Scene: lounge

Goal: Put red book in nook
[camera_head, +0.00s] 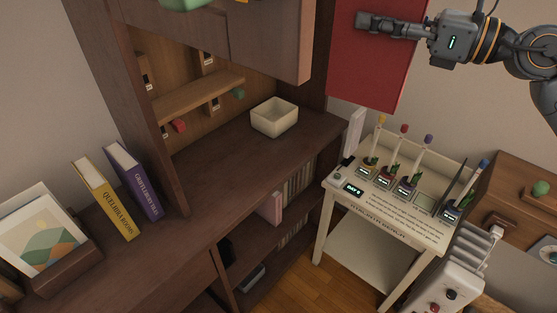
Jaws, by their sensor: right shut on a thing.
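The red book (368,75) is at the top right of the head view, its broad red face towards me. My right gripper (362,22) reaches across its upper part from the right, shut on it. The book hangs in front of the wall, right of the wooden cabinet and above the pale side table. An open recess (250,160) in the dark cabinet holds a small shelf and a cream bowl; I cannot tell whether this is the nook. My left gripper is out of view.
A yellow book (108,200) and a purple book (134,182) stand on the left of the cabinet top near a framed picture (38,232). The cream bowl (274,118) stands near the recess. The side table (372,225) below the red book carries several upright tools.

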